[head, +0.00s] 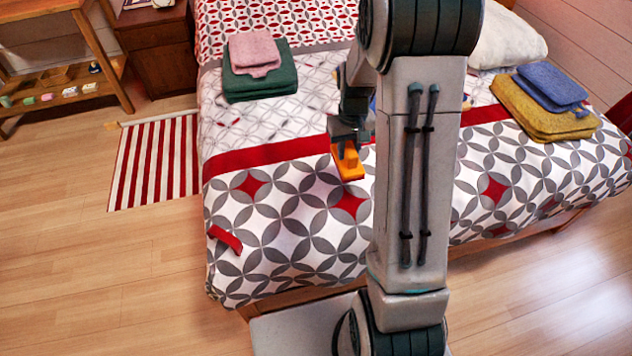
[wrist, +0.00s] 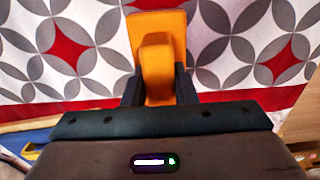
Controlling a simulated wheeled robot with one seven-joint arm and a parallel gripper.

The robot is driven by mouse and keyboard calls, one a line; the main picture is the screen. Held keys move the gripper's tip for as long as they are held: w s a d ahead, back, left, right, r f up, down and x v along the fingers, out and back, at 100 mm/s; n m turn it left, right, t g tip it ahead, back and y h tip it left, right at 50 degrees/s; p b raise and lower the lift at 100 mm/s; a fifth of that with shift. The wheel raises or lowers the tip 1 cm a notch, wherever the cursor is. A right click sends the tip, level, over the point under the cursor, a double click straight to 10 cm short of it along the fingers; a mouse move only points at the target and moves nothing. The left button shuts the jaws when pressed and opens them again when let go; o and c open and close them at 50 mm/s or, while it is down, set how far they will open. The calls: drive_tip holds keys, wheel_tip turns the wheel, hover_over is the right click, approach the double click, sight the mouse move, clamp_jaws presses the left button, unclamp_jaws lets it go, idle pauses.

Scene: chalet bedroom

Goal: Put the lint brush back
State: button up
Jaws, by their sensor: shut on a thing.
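The lint brush (head: 348,163) is orange, with a flat head and a block-like handle. In the wrist view the brush (wrist: 158,70) stands out between the two dark fingers of my gripper (wrist: 158,88), which is shut on its handle. In the head view my gripper (head: 347,140) holds the brush over the patterned bed cover, near the red band. I cannot tell whether the brush touches the cover. My own arm hides part of the bed behind it.
The bed (head: 290,225) carries a pink and green towel stack (head: 258,80), a blue and mustard stack (head: 545,105) and a red strip (head: 225,238). A wooden shelf (head: 65,75) with small items stands at left, near a striped rug (head: 155,160). The left floor is clear.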

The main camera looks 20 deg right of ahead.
drive_tip(key=shift+w+a+f+b, duration=0.1)
drive_tip(key=shift+a+f+b, duration=0.15)
drive_tip(key=shift+a+f, duration=1.95)
drive_tip(key=shift+a+f+b, duration=0.2)
drive_tip(key=shift+a+f, duration=1.8)
drive_tip(key=shift+f, duration=0.3)
drive_tip(key=shift+f, duration=0.15)
drive_tip(key=o, duration=1)
drive_tip(key=shift+c, duration=0.2)
